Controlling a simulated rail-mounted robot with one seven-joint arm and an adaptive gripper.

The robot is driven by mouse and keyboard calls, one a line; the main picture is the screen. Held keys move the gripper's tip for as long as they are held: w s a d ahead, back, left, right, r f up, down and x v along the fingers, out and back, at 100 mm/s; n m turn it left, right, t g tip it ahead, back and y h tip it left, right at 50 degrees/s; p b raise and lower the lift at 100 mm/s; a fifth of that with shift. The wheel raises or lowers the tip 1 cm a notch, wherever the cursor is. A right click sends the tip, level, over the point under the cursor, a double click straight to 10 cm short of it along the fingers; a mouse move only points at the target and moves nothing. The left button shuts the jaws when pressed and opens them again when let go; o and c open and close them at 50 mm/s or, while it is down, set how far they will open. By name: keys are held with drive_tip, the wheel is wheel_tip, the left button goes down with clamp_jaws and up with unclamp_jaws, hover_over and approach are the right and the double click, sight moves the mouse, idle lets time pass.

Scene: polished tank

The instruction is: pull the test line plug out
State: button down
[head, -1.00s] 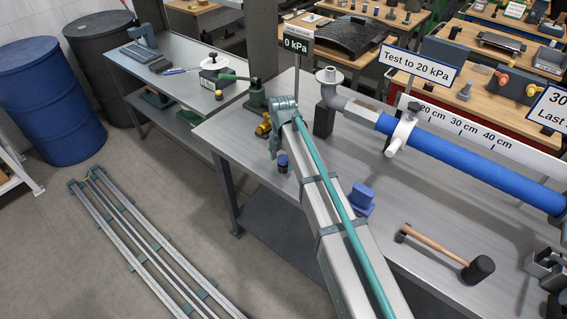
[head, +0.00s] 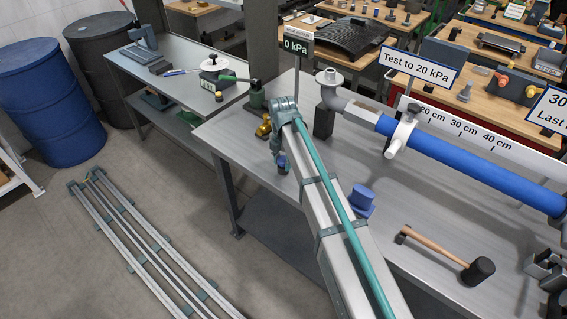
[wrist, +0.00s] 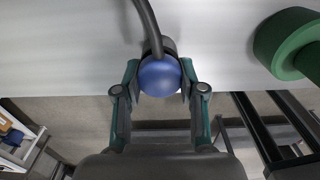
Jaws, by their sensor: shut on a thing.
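The test line plug shows as a round blue knob (wrist: 160,76) with a dark collar in the wrist view, a dark curved hose running up from it. My gripper (wrist: 159,88) has its two teal-and-dark fingers against both sides of the knob. In the head view the small blue-topped plug (head: 282,162) is at the left front edge of the grey bench (head: 400,215), partly covered by my gripper (head: 280,154). The plug's lower end and its seat are hidden.
A green round part (wrist: 290,42) is at the right in the wrist view. On the bench are a brass fitting (head: 264,127), a blue block (head: 361,198), a mallet (head: 478,270) and a long blue pipe (head: 470,163). A sign (head: 296,46) reads 0 kPa.

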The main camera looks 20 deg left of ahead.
sight(282, 160)
drive_tip(key=shift+r+p, duration=0.45)
drive_tip(key=shift+r, duration=0.3)
drive_tip(key=shift+r+p, duration=1.45)
drive_tip(key=shift+r, duration=1.25)
